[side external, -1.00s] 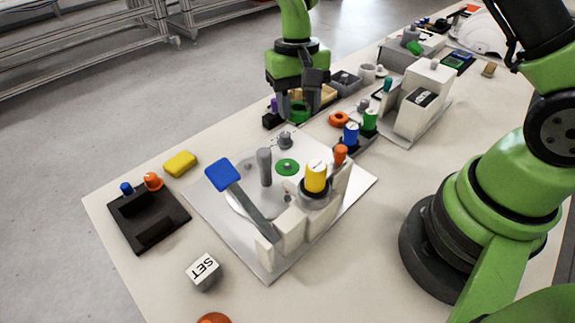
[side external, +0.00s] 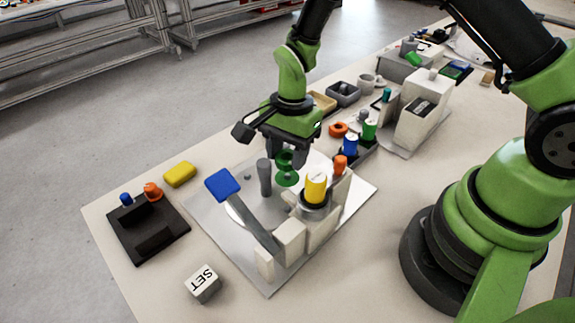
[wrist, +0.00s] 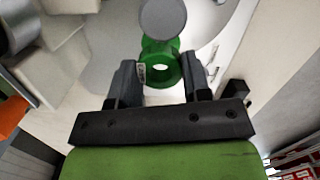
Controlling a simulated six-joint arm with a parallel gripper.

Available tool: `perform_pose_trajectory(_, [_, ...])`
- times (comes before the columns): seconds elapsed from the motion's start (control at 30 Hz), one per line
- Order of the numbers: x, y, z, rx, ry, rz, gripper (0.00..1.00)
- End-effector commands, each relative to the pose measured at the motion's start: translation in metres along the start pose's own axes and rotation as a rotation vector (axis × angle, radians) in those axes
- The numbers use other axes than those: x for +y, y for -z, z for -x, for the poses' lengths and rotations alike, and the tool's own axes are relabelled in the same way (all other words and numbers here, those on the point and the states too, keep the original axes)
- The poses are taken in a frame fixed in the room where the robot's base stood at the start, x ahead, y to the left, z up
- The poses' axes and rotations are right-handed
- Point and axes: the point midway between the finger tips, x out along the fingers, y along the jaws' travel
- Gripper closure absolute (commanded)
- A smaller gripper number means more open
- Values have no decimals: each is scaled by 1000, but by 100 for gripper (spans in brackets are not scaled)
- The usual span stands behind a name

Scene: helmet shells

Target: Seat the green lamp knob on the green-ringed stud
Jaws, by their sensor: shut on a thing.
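The green lamp knob (side external: 285,161) is between the fingers of my gripper (side external: 287,156), which is shut on it. In the wrist view the knob (wrist: 160,65) shows as a green ring-shaped body with a bright opening, between the fingertips (wrist: 161,78). The green ring of the stud (side external: 288,182) lies on the grey plate just below the knob. The knob and fingers hide the stud itself. I cannot tell whether the knob touches the stud.
A grey post (side external: 264,176) stands close to the left of the knob. Blue and green cylinders (side external: 351,143) stand behind.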

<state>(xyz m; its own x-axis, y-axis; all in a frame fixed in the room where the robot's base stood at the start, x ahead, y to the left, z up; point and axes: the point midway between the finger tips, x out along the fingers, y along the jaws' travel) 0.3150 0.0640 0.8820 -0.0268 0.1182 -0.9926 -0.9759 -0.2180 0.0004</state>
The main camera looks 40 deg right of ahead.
Motion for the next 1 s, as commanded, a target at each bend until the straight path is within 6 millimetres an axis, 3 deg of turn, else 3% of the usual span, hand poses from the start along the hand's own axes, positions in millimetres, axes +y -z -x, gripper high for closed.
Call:
perform_pose_trajectory(0.2, [0, 4, -32, 0, -3, 0, 78])
perform_pose_trajectory(0.63, [0, 5, -38, 0, 0, 2, 78])
perform_pose_trajectory(0.67, [0, 5, -38, 0, 0, 2, 49])
perform_pose_trajectory(0.73, [0, 5, -38, 0, 0, 2, 33])
perform_pose_trajectory(1.0, [0, 5, -37, 1, 0, 2, 30])
